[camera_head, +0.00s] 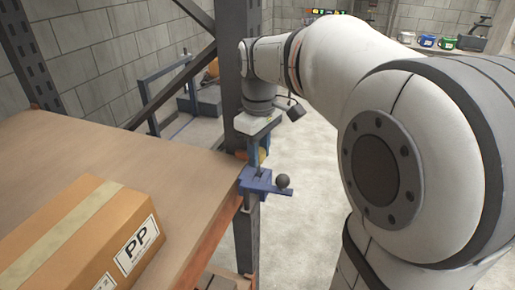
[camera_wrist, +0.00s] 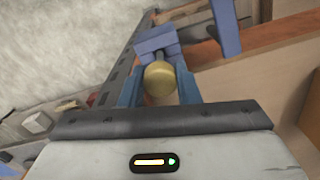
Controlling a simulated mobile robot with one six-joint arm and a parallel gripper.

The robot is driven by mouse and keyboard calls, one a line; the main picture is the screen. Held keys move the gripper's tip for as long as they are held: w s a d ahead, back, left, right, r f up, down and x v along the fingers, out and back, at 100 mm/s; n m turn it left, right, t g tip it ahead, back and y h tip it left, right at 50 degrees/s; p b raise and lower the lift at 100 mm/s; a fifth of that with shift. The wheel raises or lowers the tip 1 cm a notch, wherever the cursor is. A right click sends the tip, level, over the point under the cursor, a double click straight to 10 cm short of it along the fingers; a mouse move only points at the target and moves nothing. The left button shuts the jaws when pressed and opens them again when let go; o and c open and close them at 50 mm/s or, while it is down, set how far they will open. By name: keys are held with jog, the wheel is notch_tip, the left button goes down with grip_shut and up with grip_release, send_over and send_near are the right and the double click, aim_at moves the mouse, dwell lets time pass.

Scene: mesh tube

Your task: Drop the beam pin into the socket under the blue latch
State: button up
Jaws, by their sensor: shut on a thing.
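The beam pin shows in the wrist view as a round brass-yellow head (camera_wrist: 159,79) with a short dark shank beyond it. My gripper (camera_wrist: 159,84) is shut on it, one blue finger on each side of the head. In the head view my gripper (camera_head: 259,153) points down just above the blue latch (camera_head: 257,182), on the upright post at the shelf's corner. The latch also shows in the wrist view (camera_wrist: 156,40), just beyond the pin. The socket is hidden, and I cannot tell whether the pin's tip touches it.
A black ball knob (camera_head: 283,181) sticks out right of the latch. The wooden shelf (camera_head: 120,150) carries a cardboard box (camera_head: 85,235) marked PP at the front left. A dark rack post (camera_head: 229,70) stands close behind my gripper. Open concrete floor (camera_head: 312,215) lies to the right.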

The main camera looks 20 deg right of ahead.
jog(key=shift+f+b, duration=1.35)
jog(key=shift+f, duration=0.6)
jog(key=o, duration=1)
jog(key=shift+o, duration=0.2)
jog(key=shift+r, duration=0.1)
notch_tip(320, 180, up, 8)
jog(key=shift+f, duration=0.15)
